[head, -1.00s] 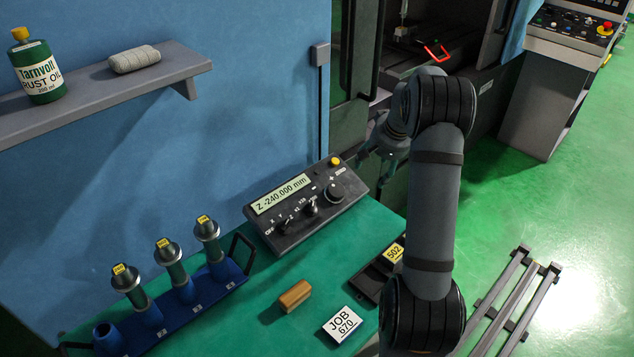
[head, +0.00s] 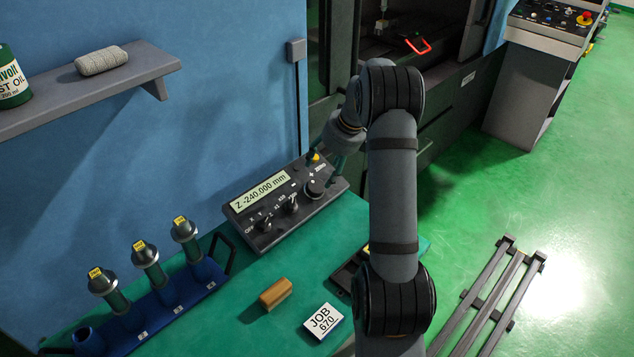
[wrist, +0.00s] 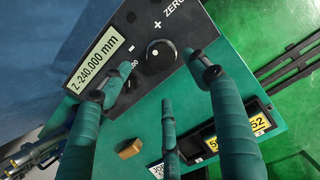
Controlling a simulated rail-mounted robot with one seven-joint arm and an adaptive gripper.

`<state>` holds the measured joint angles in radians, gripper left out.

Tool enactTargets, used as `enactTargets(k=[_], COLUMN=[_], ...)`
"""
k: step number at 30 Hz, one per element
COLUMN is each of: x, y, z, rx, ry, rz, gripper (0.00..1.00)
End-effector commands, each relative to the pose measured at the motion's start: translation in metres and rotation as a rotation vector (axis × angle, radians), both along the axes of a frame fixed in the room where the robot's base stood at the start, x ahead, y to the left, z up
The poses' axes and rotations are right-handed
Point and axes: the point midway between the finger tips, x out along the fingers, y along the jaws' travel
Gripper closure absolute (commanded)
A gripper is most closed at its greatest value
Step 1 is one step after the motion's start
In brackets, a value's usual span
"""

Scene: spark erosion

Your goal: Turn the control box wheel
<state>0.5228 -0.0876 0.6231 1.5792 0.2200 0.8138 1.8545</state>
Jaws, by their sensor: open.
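The control box (head: 262,219) is dark, with a lit display reading "Z -240.000 mm", and sits at the back of the green bench. Its round black wheel (head: 316,187) is at its right end, between plus and minus marks. The wheel also shows in the wrist view (wrist: 160,53). My gripper (wrist: 157,68) has teal fingers, spread open and empty. In the wrist view the fingertips appear around the wheel, left, right and below; I cannot tell whether they touch it. In the head view my gripper (head: 338,160) is just behind the wheel, partly hidden by my arm.
A blue rack (head: 188,290) with several yellow-tagged holders stands at the left. A tan block (head: 275,294), a "JOB 670" card (head: 323,321) and a dark tray (head: 345,271) lie in front of the box. A shelf (head: 130,85) juts from the blue wall.

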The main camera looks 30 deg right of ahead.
Motion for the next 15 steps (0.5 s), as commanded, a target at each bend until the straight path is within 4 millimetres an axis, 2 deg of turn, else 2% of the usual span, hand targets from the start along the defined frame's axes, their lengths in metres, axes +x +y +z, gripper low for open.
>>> enactTargets(k=[9,15], x=[0.02,0.03], y=[0.008,0.01], z=[-0.054,-0.075], rx=[0.0,-0.001], ry=[0.004,0.002], rz=[0.003,0.003], gripper=[0.39,0.39])
